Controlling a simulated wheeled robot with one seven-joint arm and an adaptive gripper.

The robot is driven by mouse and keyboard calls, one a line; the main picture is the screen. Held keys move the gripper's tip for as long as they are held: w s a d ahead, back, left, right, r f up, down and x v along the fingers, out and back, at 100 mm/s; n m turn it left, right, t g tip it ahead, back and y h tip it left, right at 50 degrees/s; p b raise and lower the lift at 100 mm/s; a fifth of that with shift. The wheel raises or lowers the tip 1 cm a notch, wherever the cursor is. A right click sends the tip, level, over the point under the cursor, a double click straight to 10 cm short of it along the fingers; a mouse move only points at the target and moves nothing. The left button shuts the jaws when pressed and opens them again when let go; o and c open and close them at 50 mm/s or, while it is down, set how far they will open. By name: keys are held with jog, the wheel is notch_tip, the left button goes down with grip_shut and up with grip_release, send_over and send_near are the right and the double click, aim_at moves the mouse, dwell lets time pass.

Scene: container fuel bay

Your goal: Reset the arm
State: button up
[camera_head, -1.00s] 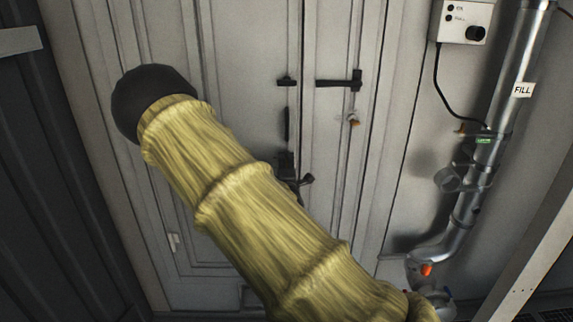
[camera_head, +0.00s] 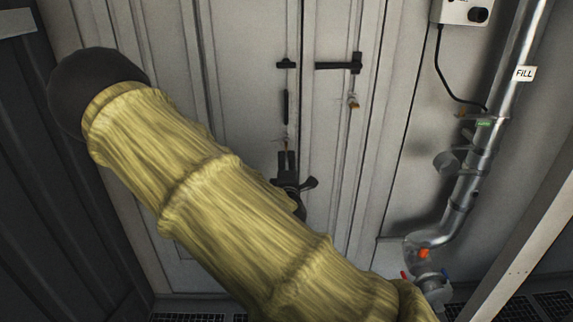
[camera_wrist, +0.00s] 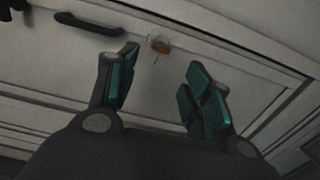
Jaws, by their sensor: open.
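My arm in its yellow fabric sleeve (camera_head: 200,190) runs across the head view from the lower right to a dark rounded joint at the upper left. My gripper (camera_head: 287,158) shows small and dark past the sleeve, in front of the closed grey doors (camera_head: 245,90). In the wrist view my gripper (camera_wrist: 163,60) is open, with teal pads on its fingers and nothing between them. The door surface, a dark handle bar (camera_wrist: 88,23) and a small brass-coloured fitting (camera_wrist: 159,45) lie beyond the fingers.
A dark latch (camera_head: 338,65) sits on the door. At the right, a metal pipe (camera_head: 518,95) with a FILL label runs down to a valve with an orange part (camera_head: 424,253). A control box (camera_head: 462,10) hangs above. A dark ribbed wall (camera_head: 40,200) is at the left.

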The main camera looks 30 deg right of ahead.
dwell(0.3)
jog(key=s+a+f+m+g+y, duration=0.1)
jog(key=s+a+f+m+g, duration=0.15)
jog(key=s+f, duration=0.6)
jog(key=s+a+f+m+g+y, duration=0.25)
jog(key=s+f, duration=0.25)
jog(key=f, duration=0.6)
jog(key=s+a+f+m+g+y, duration=0.1)
jog(key=s+a+f+g, duration=0.15)
jog(key=s+f, duration=0.55)
jog(key=s+a+f+m+g+y, duration=0.2)
jog(key=s+a+f, duration=0.4)
jog(key=s, duration=0.5)
jog(key=s+a+f+m+g+y, duration=0.3)
jog(key=s+a+f+m+g, duration=0.1)
jog(key=s+a, duration=0.4)
notch_tip(320, 180, down, 2)
jog(key=s+g, duration=0.1)
jog(key=s, duration=0.1)
jog(key=shift+s+a+f+g, duration=0.2)
jog(key=shift+s+a+g, duration=0.15)
jog(key=shift+s, duration=0.05)
jog(key=shift+r, duration=0.1)
